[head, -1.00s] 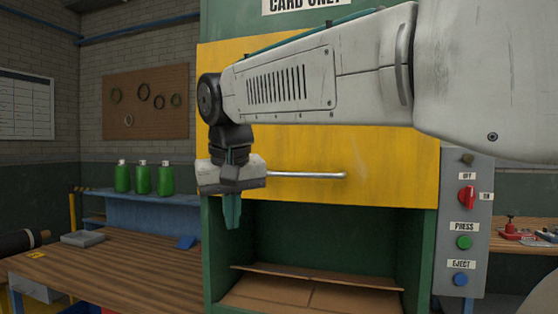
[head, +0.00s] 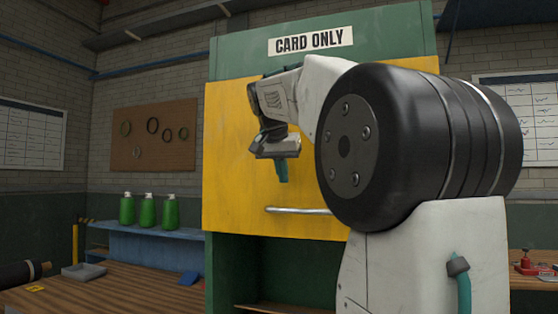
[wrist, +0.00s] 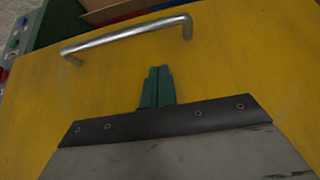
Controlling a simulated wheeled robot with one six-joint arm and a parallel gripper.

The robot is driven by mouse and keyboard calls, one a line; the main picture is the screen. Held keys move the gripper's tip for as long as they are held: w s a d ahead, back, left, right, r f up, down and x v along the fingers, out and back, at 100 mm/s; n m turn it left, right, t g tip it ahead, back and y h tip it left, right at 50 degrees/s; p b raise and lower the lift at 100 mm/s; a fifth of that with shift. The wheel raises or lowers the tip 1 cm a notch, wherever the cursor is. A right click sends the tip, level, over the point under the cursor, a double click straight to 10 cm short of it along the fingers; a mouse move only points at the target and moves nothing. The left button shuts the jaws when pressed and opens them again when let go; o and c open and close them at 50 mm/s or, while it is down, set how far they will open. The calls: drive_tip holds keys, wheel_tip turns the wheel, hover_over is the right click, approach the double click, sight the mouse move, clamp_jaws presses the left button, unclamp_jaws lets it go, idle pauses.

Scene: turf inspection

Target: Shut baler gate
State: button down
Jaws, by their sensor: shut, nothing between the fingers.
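The baler gate (head: 230,170) is a yellow panel on the front of the green baler (head: 235,60). Below its lower edge, a dark opening shows in the head view. A silver bar handle (head: 290,210) runs across the lower part of the gate. It also shows near the top of the wrist view (wrist: 125,35). My gripper (head: 283,178) is in front of the gate, pointing down, just above the handle in the head view. Its green fingers (wrist: 157,85) are together and empty, apart from the handle in the wrist view. My arm hides the gate's right part.
Cardboard (head: 270,308) shows low in the baler opening. A wooden bench (head: 120,290) with a grey tray (head: 84,271) stands at left. Green bottles (head: 148,211) stand on a blue shelf behind it. Another bench (head: 530,283) is at right.

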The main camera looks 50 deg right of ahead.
sight(284, 196)
drive_tip(key=f, duration=0.6)
drive_tip(key=shift+w+d, duration=0.1)
drive_tip(key=shift+d, duration=0.15)
drive_tip(key=shift+f, duration=0.15)
